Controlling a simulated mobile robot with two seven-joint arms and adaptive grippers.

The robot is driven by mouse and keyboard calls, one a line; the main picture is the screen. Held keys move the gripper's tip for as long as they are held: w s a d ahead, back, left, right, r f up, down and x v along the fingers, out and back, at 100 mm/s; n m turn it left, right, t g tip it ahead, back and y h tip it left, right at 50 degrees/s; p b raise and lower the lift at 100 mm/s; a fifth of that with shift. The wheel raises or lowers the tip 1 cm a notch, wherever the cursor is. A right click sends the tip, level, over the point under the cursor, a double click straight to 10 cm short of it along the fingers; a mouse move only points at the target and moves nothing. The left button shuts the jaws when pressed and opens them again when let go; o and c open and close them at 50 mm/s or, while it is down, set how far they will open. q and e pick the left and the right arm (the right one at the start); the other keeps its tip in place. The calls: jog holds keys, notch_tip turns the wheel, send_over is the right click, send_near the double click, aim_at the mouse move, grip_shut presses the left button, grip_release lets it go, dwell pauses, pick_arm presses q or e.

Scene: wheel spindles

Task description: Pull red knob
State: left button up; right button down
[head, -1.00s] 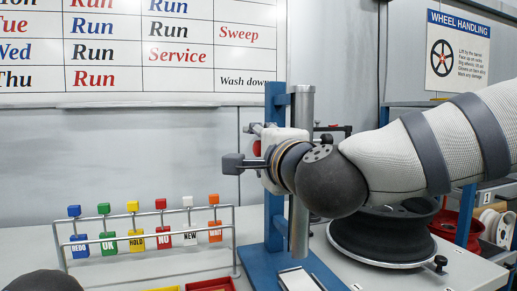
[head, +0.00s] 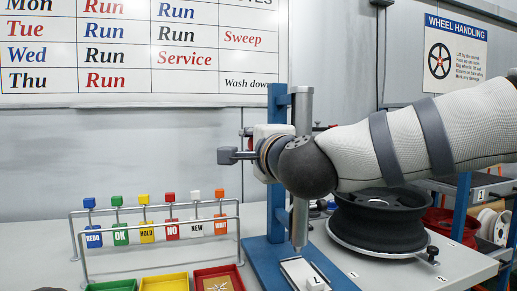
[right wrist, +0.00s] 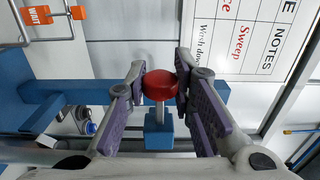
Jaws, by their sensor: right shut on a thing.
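The red knob (right wrist: 160,84) shows in the right wrist view, between the two purple-padded fingers of my right gripper (right wrist: 161,72). It sits on a thin metal stem above a blue block (right wrist: 158,133). My right gripper is shut on it. My left gripper is not in view.
A rack of coloured tags (head: 145,235) stands at the left, with green, yellow and red trays (head: 165,282) below it. A black wheel (head: 378,222) lies on the table at the right. A whiteboard (head: 140,50) hangs behind.

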jog(key=shift+a, duration=0.1)
jog(key=c, duration=1.4)
grip_release()
jog(key=shift+o, duration=0.2)
jog(key=shift+s, duration=0.1)
jog(key=v, duration=1.2)
